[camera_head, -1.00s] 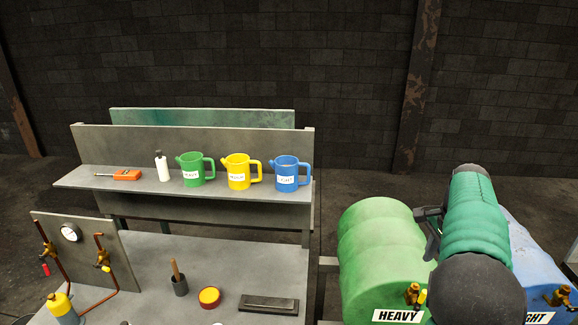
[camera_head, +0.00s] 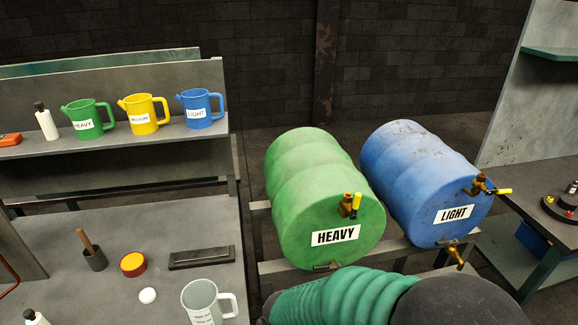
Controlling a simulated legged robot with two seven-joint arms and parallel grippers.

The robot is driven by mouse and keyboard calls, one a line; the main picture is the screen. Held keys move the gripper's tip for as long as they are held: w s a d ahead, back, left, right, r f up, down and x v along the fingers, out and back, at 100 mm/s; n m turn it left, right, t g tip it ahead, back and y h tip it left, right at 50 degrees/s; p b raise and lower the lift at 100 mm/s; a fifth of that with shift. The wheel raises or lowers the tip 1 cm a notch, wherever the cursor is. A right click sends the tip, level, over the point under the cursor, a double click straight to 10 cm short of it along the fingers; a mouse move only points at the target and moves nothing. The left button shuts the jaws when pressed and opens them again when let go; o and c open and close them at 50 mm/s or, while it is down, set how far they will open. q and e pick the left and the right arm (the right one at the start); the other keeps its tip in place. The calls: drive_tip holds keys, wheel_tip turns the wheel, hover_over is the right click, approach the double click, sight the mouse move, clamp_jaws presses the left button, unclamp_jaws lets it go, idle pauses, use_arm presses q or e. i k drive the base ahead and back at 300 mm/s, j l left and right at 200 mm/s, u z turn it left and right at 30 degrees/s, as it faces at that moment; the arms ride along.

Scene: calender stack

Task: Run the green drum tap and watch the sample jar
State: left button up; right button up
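The green drum (camera_head: 318,185) lies on its side on a rack, its front face labelled HEAVY. Its brass tap (camera_head: 348,206) has a yellow lever that points up. Nothing is seen touching the tap. No vessel clearly marked as the sample jar shows; a pale grey jug (camera_head: 203,301) with a handle and small print stands at the bottom of the bench. My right arm crosses the bottom in a green sleeve, below the drum. Only a dark bit of its gripper end (camera_head: 268,307) shows at the sleeve's left, with fingers hidden. My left gripper is not in view.
A blue drum (camera_head: 415,180) labelled LIGHT lies to the right, with its own tap (camera_head: 478,186). Green (camera_head: 88,120), yellow (camera_head: 144,115) and blue (camera_head: 202,110) jugs stand on the shelf. The bench (camera_head: 185,222) holds a red-rimmed yellow tin (camera_head: 133,263) and a dark block (camera_head: 202,257).

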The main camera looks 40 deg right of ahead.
sight(338, 265)
drive_tip(key=z, duration=1.2)
drive_tip(key=i+j+u, duration=0.55)
drive_tip(key=j, duration=0.15)
drive_tip(key=k, duration=0.1)
